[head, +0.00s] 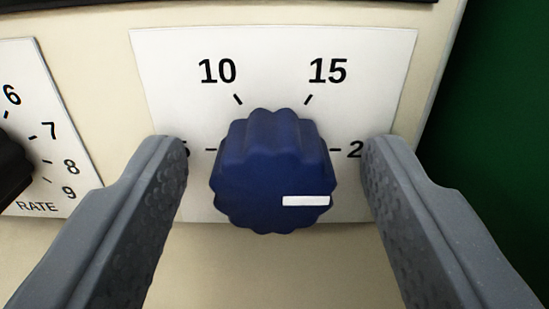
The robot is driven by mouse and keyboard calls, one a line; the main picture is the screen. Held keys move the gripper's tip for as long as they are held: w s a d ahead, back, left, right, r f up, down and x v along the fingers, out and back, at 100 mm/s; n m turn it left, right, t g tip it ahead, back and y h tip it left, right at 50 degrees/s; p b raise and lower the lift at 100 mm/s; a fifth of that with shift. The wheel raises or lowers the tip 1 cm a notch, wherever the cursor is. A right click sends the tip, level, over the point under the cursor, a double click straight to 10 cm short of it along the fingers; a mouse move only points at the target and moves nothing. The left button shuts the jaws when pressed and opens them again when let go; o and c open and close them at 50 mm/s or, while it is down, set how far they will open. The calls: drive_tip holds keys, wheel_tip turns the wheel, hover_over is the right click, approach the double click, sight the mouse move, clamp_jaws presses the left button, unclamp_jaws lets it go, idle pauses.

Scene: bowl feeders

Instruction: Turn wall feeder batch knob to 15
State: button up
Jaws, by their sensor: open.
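The batch knob (268,172) is a dark blue, fluted dial in the middle of the head view. Its white pointer line (306,201) lies level and points right, toward the mark whose label begins with 2. The white dial plate (175,60) behind it shows 10 at upper left and 15 (328,71) at upper right. My gripper (275,160) is open, with one grey finger on each side of the knob and a visible gap to it on both sides. The fingers partly cover the left and right labels.
A second dial plate marked RATE (38,205) with a black knob (12,165) is at the left edge, close to my left finger. The cream panel (280,265) is bare below the knob. Its right edge meets a dark green area (500,130).

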drive_tip(key=c, duration=1)
drive_tip(key=shift+d, duration=0.2)
drive_tip(key=shift+a+r+p, duration=0.1)
drive_tip(key=shift+p, duration=0.2)
